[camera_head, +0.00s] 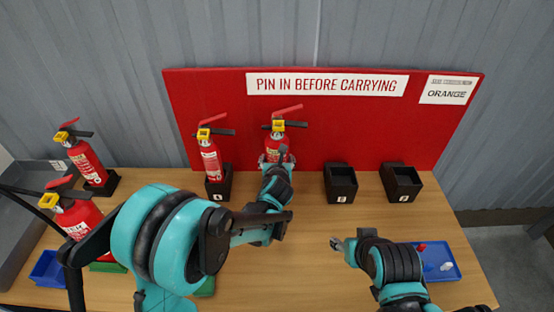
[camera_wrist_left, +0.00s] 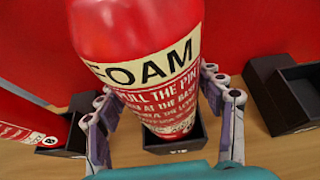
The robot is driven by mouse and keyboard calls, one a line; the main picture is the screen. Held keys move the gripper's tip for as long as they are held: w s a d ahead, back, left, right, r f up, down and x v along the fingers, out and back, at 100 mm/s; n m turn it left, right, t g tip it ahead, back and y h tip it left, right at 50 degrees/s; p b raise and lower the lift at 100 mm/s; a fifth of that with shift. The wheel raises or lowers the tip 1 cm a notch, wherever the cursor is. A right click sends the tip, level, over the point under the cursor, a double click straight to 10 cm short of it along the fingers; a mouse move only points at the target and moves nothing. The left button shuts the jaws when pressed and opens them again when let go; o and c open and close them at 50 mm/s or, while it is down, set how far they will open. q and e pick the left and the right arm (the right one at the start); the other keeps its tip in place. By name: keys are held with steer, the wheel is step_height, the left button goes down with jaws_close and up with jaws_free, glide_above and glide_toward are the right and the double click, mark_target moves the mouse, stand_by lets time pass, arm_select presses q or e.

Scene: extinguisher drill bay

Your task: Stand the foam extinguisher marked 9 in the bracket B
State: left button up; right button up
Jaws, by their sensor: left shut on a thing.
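A red foam extinguisher (camera_head: 282,134) with a yellow collar stands upright in my left gripper (camera_head: 277,160), against the red board. The left wrist view shows its FOAM label (camera_wrist_left: 150,72) and the left gripper's fingers (camera_wrist_left: 165,105) closed around its lower body. Its base is at a black bracket (camera_wrist_left: 174,146); I cannot tell whether it is fully seated. The bracket's mark and the number 9 are not readable. Two empty black brackets, one (camera_head: 341,184) and another (camera_head: 401,182), stand to the right. My right gripper (camera_head: 341,243) is low over the table, its opening unclear.
Another extinguisher (camera_head: 210,158) stands in a bracket (camera_head: 219,187) just left of the held one. Two more, one (camera_head: 87,160) behind another (camera_head: 78,216), are at far left. A blue tray (camera_head: 455,275) holds small items at right. The middle table is clear.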

arm_select(q)
steer(key=o, duration=1.9)
steer(key=shift+r, duration=0.1)
steer(key=v, duration=1.2)
steer(key=shift+a, duration=0.1)
